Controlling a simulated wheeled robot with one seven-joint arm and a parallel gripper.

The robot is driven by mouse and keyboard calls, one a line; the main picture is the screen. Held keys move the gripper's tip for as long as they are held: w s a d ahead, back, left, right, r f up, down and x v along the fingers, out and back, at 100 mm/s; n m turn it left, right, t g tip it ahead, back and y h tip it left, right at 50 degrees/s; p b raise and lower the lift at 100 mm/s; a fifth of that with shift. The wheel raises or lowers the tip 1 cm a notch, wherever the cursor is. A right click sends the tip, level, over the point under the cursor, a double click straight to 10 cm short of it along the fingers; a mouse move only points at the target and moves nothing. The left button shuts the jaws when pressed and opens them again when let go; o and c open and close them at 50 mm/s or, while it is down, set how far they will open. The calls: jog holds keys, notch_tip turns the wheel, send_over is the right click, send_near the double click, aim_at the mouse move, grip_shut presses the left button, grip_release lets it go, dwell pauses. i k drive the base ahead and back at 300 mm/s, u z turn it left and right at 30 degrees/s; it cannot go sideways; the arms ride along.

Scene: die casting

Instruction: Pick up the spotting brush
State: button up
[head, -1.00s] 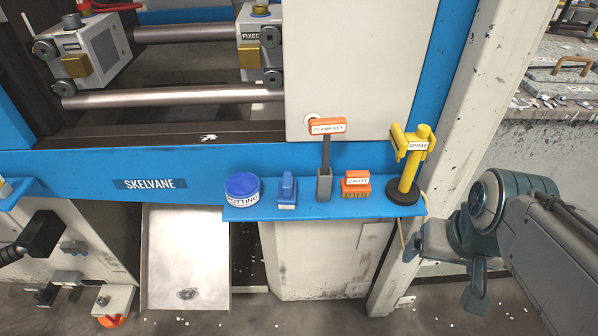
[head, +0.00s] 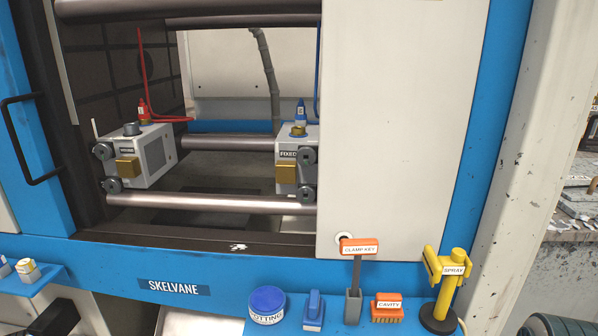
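A small blue brush (head: 313,309) with an upright handle and a pale lower edge stands on the blue shelf at the bottom of the head view. It carries no label that I can read. Just left of it is a round blue tub (head: 267,304) whose label reads "...OTTING", partly turned away. Right of the blue brush is an orange brush (head: 387,307) labelled CAVITY.
An orange-topped clamp key (head: 359,247) stands upright in a grey holder between the two brushes. A yellow spray tool (head: 447,284) stands on a black base at the shelf's right end. The blue machine front (head: 173,287) rises behind, with an open bay above.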

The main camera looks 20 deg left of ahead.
aim_at(312, 320)
jog(key=z, duration=0.9)
jog(key=i, duration=0.65)
jog(key=u, duration=2.75)
jog(key=i, duration=0.5)
jog(key=z, duration=0.1)
